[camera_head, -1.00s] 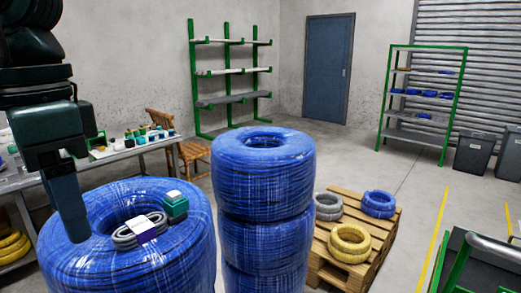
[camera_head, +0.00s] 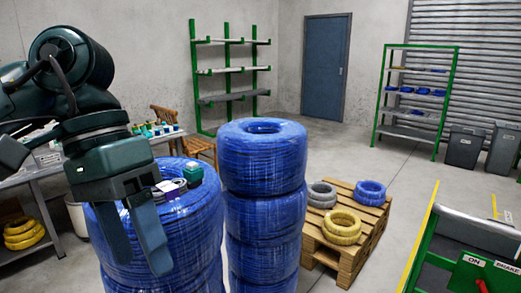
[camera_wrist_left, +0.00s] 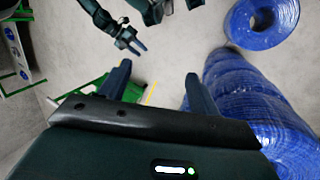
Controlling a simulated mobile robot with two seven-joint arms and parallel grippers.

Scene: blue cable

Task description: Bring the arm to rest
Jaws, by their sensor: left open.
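My left arm comes in from the left in the head view, its gripper (camera_head: 138,258) pointing down, with its two fingers apart and nothing between them. It is in front of the left stack of blue cable coils (camera_head: 192,235), partly hiding it. Whether it touches the stack cannot be told. In the left wrist view my left gripper (camera_wrist_left: 157,82) also has its fingers spread and empty, with blue coils (camera_wrist_left: 245,100) to the right. My right gripper (camera_wrist_left: 136,46) shows small at the top, its fingers apart and empty.
A pallet (camera_head: 350,255) holds small coils. A workbench (camera_head: 40,175) is at left, a green-framed cart (camera_head: 470,245) at right. Open floor lies behind.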

